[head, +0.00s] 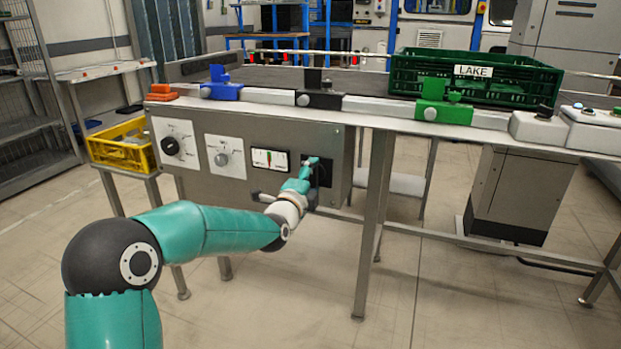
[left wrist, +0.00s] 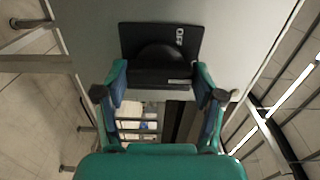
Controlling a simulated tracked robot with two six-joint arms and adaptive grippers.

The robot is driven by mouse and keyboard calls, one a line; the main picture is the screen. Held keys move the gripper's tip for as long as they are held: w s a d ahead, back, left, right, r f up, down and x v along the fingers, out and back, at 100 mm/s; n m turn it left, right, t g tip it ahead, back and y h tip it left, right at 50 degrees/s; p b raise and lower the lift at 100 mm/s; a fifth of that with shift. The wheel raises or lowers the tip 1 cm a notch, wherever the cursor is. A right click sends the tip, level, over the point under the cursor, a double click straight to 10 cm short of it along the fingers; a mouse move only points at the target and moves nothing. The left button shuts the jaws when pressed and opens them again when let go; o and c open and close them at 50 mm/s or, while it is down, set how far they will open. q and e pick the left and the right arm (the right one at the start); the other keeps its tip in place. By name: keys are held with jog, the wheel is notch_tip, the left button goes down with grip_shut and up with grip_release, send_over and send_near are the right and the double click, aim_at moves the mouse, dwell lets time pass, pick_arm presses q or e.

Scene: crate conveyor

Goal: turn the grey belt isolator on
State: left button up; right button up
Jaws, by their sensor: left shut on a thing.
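The metal control panel (head: 200,182) under the conveyor carries a dark dial (head: 172,146) on a white plate, a grey knob (head: 222,159) on a second white plate, and a small meter. My left gripper (head: 313,163) is at the black square plate at the panel's right end. In the left wrist view this black plate (left wrist: 190,38) has light lettering and a black handle (left wrist: 150,78) with a white mark. My left gripper (left wrist: 165,92) is shut on this handle, a finger on each side. The grey knob stands free, left of my gripper. My right gripper is not in view.
A yellow crate (head: 122,158) stands left of the panel. A green crate (head: 395,78) labelled LAKE sits on the conveyor above. Blue, black and green clamp-like blocks line the front rail. Table legs (head: 374,215) stand right of the panel.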

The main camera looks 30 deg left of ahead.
pick_arm(q)
jog(key=shift+d+f, duration=0.25)
jog(key=shift+f, duration=0.1)
jog(key=o, duration=0.9)
jog(key=shift+o, duration=1.2)
jog(key=shift+a+r, duration=0.1)
jog(key=shift+r, duration=0.05)
jog(key=v, duration=1.2)
jog(key=shift+a, duration=0.1)
